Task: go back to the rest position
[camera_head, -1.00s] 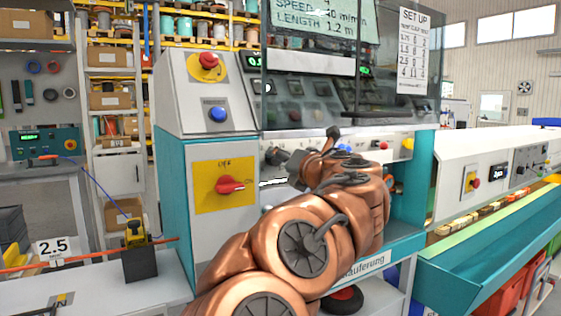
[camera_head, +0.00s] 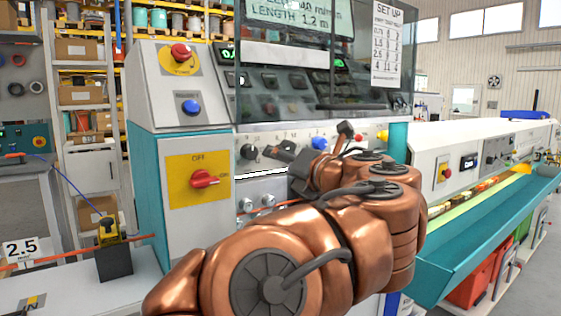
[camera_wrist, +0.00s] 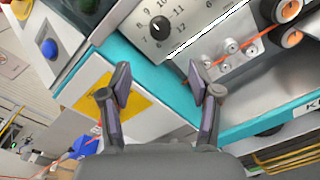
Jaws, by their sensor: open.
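My gripper (camera_wrist: 160,85) is open in the wrist view, its two dark fingers apart with nothing between them. Behind them show the machine's teal edge and white panel. In the head view my gripper (camera_head: 304,152) is small and dark at the end of my copper arm, in front of the cable machine's (camera_head: 150,200) lower front. My arm is folded and covers part of that front. I cannot tell the exact gap between the fingers and the machine.
A yellow plate with a red rotary switch (camera_head: 205,179) is left of my gripper. A blue button (camera_head: 191,107) and a red button (camera_head: 181,53) sit above it. A teal trough (camera_head: 470,235) runs along the right. Orange cable (camera_wrist: 250,40) passes rollers near the gripper.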

